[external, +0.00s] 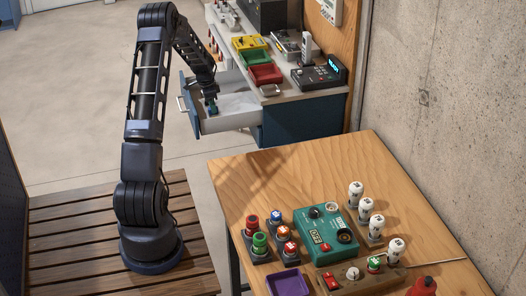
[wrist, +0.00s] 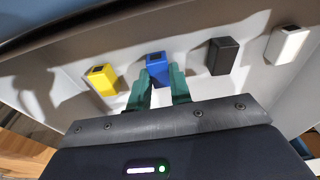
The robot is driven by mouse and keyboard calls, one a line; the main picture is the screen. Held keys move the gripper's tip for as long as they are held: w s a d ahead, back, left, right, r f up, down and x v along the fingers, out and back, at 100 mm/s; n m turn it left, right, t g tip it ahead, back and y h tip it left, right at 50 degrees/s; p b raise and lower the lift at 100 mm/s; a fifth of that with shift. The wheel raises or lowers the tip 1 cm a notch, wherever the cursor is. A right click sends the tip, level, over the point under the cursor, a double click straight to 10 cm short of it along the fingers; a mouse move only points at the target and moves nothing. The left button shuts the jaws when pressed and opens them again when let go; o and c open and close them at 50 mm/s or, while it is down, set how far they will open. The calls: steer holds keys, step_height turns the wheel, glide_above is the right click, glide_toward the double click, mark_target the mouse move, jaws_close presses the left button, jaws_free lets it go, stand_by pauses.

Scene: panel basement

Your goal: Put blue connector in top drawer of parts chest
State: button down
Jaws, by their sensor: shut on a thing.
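The blue connector (wrist: 157,66) sits between the two green fingertips of my gripper (wrist: 160,82) in the wrist view, and the gripper is shut on it. In the external view my gripper (external: 211,106) points down inside the open top drawer (external: 238,121) of the parts chest (external: 305,122), close to the drawer's front. The connector shows there only as a tiny bluish patch. Whether it touches the drawer floor I cannot tell.
In the wrist view a yellow block (wrist: 102,79), a black block (wrist: 223,56) and a white block (wrist: 288,44) line up beside the connector on a pale surface. Coloured trays (external: 265,74) stand on the chest. A wooden table (external: 237,181) bears a green device (external: 322,238).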

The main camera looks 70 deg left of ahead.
steer(key=shift+f, duration=0.15)
steer(key=c, duration=1.3)
jaws_free()
steer(key=r, duration=0.4)
steer(key=s+r, duration=0.1)
steer(key=r, duration=0.3)
steer(key=s+r, duration=0.1)
steer(key=r, duration=0.3)
steer(key=shift+r, duration=0.1)
steer(key=shift+w, duration=0.1)
